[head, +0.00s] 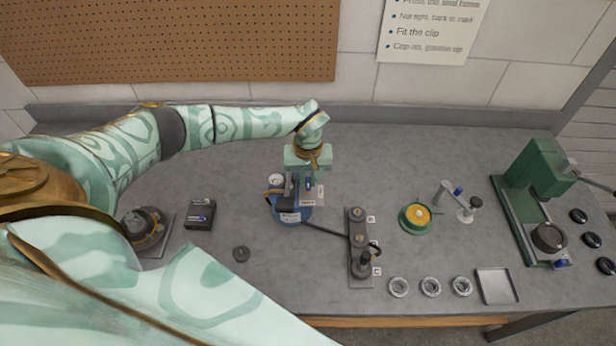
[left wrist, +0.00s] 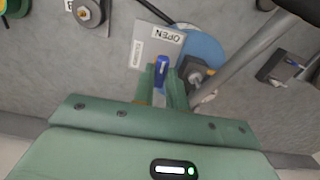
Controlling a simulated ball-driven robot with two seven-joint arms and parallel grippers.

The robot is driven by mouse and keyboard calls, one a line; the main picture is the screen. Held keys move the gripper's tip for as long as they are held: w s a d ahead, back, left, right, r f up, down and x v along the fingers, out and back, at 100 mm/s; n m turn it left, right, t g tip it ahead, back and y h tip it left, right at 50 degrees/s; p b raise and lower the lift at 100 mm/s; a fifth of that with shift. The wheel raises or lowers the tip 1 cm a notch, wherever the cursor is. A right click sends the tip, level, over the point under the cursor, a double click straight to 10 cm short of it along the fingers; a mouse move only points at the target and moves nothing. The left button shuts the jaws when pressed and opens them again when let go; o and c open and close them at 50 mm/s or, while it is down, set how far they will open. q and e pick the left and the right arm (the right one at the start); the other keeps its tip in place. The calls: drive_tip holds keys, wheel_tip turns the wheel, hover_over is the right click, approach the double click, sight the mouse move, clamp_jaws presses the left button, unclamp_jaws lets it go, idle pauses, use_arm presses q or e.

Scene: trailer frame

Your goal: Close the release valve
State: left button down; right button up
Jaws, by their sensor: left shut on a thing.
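The release valve's blue lever (left wrist: 162,68) sits between the fingertips of my left gripper (left wrist: 161,86) in the left wrist view, and the fingers are shut on it. The lever is on a blue-based pump unit (head: 292,215) near the middle of the bench. A white plate (left wrist: 150,45) beside the lever carries an OPEN label (left wrist: 182,34) and a second label too small to read surely. In the head view my left gripper (head: 308,177) reaches down from behind the pump and partly hides it. The lever's lower part is hidden between the fingers. My right gripper is not in view.
A dark hose (head: 325,232) runs from the pump to a metal manifold (head: 357,248). A small gauge (head: 276,180) stands left of the pump. A green press (head: 540,200), a yellow-topped round part (head: 416,217) and several rings (head: 431,286) lie right. The back of the bench is clear.

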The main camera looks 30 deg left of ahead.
sight(308, 182)
use_arm(q)
drive_tip(key=n+p, duration=0.1)
drive_tip(key=n, duration=0.3)
drive_tip(key=shift+r+n, duration=0.15)
drive_tip(key=shift+n, duration=0.15)
drive_tip(key=n+p, duration=0.1)
drive_tip(key=n, duration=0.3)
drive_tip(key=n+p, duration=0.1)
drive_tip(key=n, duration=0.4)
drive_tip(key=shift+n+p, duration=0.75)
drive_tip(key=shift+n, duration=1.05)
drive_tip(key=shift+w, duration=0.1)
drive_tip(key=c, duration=1.4)
unclamp_jaws()
drive_tip(key=shift+c, duration=0.2)
wheel_tip(308, 182, up, 16)
